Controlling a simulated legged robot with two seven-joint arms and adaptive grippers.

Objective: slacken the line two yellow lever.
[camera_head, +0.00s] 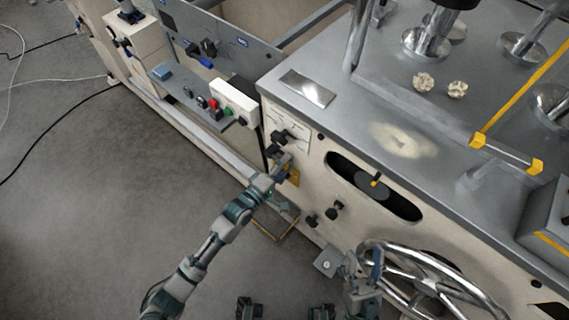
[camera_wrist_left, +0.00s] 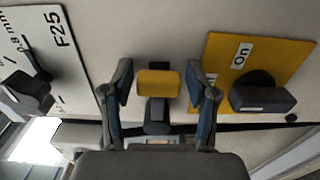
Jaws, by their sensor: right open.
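A yellow lever tip (camera_wrist_left: 158,83) on a black stem shows in the left wrist view, on the cream machine face. My left gripper (camera_head: 283,165) is open, with one finger on each side of this lever and a visible gap on both sides. In the head view the gripper hides that lever. Another yellow-tipped lever (camera_head: 376,179) stands in the dark oval slot to the right. I cannot read which lever is line two. My right gripper (camera_head: 362,285) is open near the handwheel, at the bottom of the head view.
A yellow plate marked "On" (camera_wrist_left: 225,60) with a black knob (camera_wrist_left: 262,95) is right of the left gripper. A white scale plate (camera_wrist_left: 50,40) with a black pointer knob is left. A large chrome handwheel (camera_head: 425,270) stands by my right arm. Open floor (camera_head: 80,220) lies left.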

